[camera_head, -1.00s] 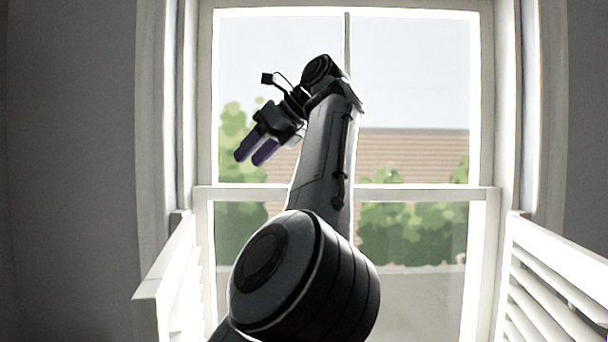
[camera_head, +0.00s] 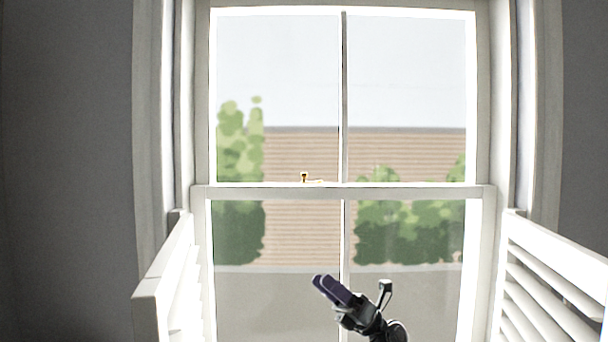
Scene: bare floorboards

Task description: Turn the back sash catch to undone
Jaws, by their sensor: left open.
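The sash catch (camera_head: 305,177) is a small brass-coloured piece on top of the window's white meeting rail (camera_head: 410,191), a little left of the middle. A thin part of it reaches right along the rail. Its exact setting is too small to tell. My left gripper (camera_head: 321,283), with purple fingers, is open and empty at the bottom of the view, below the catch and well apart from it. Its fingers point up and left, in front of the lower pane. My right gripper is not in view.
The window frame (camera_head: 486,100) stands around the panes, with a thin upright bar (camera_head: 344,90) in the middle. White louvred shutters stand open at the left (camera_head: 165,280) and right (camera_head: 555,275). The space before the upper panes is clear.

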